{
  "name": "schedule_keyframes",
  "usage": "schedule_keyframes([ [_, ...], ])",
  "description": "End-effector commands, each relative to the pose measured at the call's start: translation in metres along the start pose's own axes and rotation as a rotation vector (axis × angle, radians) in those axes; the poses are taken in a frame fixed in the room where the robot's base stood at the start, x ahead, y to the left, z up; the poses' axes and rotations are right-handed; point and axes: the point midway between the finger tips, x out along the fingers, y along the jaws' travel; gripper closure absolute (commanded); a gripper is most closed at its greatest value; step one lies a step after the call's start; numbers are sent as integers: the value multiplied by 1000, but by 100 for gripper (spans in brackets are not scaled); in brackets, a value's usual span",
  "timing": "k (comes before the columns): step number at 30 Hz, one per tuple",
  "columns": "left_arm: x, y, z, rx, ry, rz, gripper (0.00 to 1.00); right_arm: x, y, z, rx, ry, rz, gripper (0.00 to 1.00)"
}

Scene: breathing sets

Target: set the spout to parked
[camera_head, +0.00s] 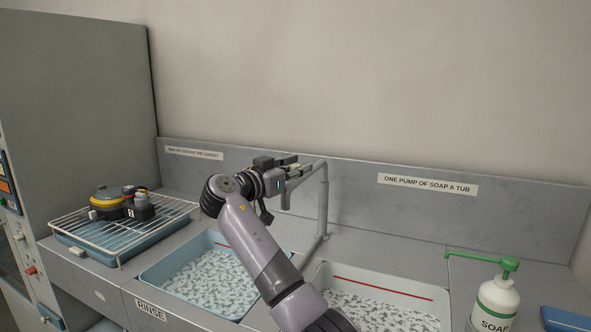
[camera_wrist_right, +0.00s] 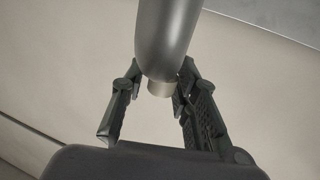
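The spout is a grey bent pipe (camera_head: 323,205) rising from the deck behind and between the two sinks. Its upper arm slants down to the left, toward my right gripper (camera_head: 296,172). In the right wrist view the pipe (camera_wrist_right: 167,40) comes down from the top, its paler tip between the spread fingers of my right gripper (camera_wrist_right: 161,95). The fingers look open, one on each side; I cannot tell whether either touches the pipe. My left gripper is not in view. No marking for a parked position is readable.
A blue-rimmed rinse tub (camera_head: 151,281) stands at left; another tub (camera_head: 377,279) with a red line is at right, partly behind my arm. A wire rack (camera_head: 78,222) holds a yellow-and-black device. A soap bottle (camera_head: 497,299) stands front right. The wall is close behind.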

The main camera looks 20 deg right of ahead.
Motion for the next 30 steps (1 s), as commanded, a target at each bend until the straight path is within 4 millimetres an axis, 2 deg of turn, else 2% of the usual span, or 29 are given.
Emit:
schedule_keyframes([
  [5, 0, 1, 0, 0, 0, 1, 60, 0, 0, 1, -2, -2, 0, 59],
  [16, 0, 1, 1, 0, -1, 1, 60, -6, -1, 2, -2, -3, -1, 59],
  [20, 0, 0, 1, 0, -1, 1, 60, -26, -2, 3, -3, -4, -4, 59],
  [30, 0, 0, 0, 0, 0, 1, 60, -96, -1, 2, -1, -4, -2, 59],
])
